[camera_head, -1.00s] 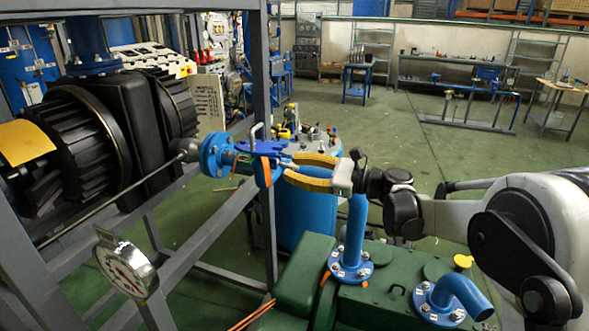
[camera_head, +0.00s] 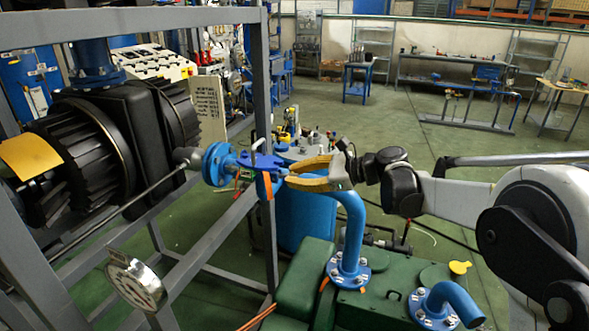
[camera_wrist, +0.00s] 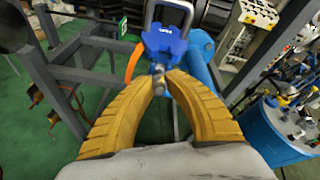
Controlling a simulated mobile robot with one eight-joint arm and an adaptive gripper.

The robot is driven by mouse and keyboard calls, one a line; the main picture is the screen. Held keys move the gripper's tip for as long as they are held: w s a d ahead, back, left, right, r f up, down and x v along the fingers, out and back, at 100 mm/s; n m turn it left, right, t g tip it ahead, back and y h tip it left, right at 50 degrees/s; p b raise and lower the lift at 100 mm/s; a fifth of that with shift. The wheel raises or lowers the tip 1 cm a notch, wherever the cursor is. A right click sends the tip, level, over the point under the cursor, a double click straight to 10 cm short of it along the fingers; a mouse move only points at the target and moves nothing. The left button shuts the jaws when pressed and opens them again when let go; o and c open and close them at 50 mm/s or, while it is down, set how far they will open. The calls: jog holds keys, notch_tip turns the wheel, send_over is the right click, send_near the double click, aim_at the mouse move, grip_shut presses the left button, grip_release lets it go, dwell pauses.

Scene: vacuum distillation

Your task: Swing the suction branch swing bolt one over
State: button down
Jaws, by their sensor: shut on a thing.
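A small silver swing bolt (camera_wrist: 157,76) shows in the wrist view at the near end of a blue clamp (camera_wrist: 163,42) with a grey loop handle. My gripper (camera_wrist: 158,82) has its two ribbed yellow fingers shut on the bolt, and their tips partly hide it. In the head view my gripper (camera_head: 287,176) reaches in from the right. Its tips are just right of the blue clamp (camera_head: 262,162) on the suction branch. The bolt is too small to make out clearly there. A blue flange (camera_head: 217,163) is left of the clamp.
A grey frame post (camera_head: 262,90) stands beside the clamp. An orange strip (camera_head: 268,186) hangs below it. A bent blue pipe (camera_head: 352,230) rises from the green machine (camera_head: 385,300) under my arm. A pressure gauge (camera_head: 134,283) is at the lower left. Open floor lies behind.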

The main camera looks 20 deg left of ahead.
jog(key=h+p, duration=0.1)
jog(key=r+h+p, duration=0.1)
jog(key=shift+a+r+p, duration=0.2)
jog(key=shift+r+p, duration=0.1)
jog(key=shift+p, duration=0.05)
jog(key=shift+a+r+g+h+p, duration=0.2)
jog(key=shift+g+h+p, duration=0.1)
jog(key=shift+h+p, duration=0.75)
jog(key=shift+f, duration=0.1)
jog(key=c, duration=1.6)
grip_release()
jog(key=shift+o, duration=0.2)
jog(key=v, duration=1.2)
jog(key=shift+a, duration=0.15)
